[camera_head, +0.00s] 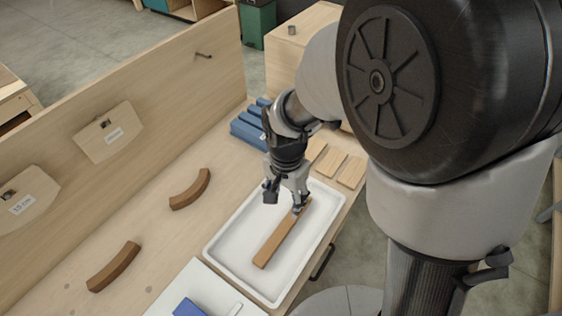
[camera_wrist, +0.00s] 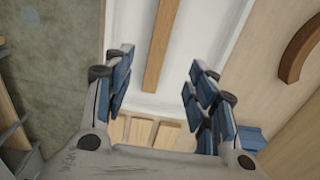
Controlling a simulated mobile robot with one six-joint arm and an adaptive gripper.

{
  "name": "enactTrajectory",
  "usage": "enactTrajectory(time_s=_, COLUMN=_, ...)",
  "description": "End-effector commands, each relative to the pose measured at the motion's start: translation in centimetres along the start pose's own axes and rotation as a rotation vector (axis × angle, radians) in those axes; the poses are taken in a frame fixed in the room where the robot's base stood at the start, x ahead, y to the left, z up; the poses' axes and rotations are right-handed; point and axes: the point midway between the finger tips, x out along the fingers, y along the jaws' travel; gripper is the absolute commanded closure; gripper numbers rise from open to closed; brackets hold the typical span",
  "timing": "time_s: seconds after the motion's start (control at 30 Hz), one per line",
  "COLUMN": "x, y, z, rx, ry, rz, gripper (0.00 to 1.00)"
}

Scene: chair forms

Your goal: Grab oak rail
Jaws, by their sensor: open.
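The oak rail (camera_head: 280,238) is a straight brown wooden bar lying in a white tray (camera_head: 224,256) on the workbench. My gripper (camera_head: 286,203) is above the tray, near the rail's far end, and hides part of that end in the head view. In the wrist view my gripper (camera_wrist: 158,85) is open, with its blue-padded fingers apart. The rail (camera_wrist: 162,40) shows there between the two fingers, nearer the left one, running up out of the picture. Nothing is held. I cannot tell how high the fingertips are above the rail.
Two curved brown pieces (camera_head: 190,189) (camera_head: 114,267) lie on the bench left of the tray. Blue blocks (camera_head: 247,130) and several flat pale wood pieces (camera_head: 351,172) lie beyond it. A white board with a blue item (camera_head: 188,308) is at the front. An upright wooden panel (camera_head: 160,90) borders the bench.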

Motion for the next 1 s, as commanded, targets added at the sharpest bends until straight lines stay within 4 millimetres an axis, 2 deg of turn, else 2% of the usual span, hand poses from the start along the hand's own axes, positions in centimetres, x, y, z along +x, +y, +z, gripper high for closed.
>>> enactTrajectory(time_s=0.1, x=3.0, y=0.1, z=0.1, rx=0.0, ry=-0.003, rz=0.004, gripper=0.48)
enactTrajectory(time_s=0.4, x=9.2, y=0.2, z=0.1, rx=-0.001, ry=-0.003, rz=0.004, gripper=0.48)
enactTrajectory(time_s=0.5, x=10.4, y=0.1, z=0.1, rx=-0.001, ry=-0.002, rz=0.002, gripper=0.48)
enactTrajectory(time_s=0.77, x=11.7, y=0.1, z=0.1, rx=-0.002, ry=-0.001, rz=0.001, gripper=0.48)
enactTrajectory(time_s=1.0, x=15.3, y=-0.1, z=0.2, rx=-0.001, ry=-0.001, rz=0.002, gripper=0.48)
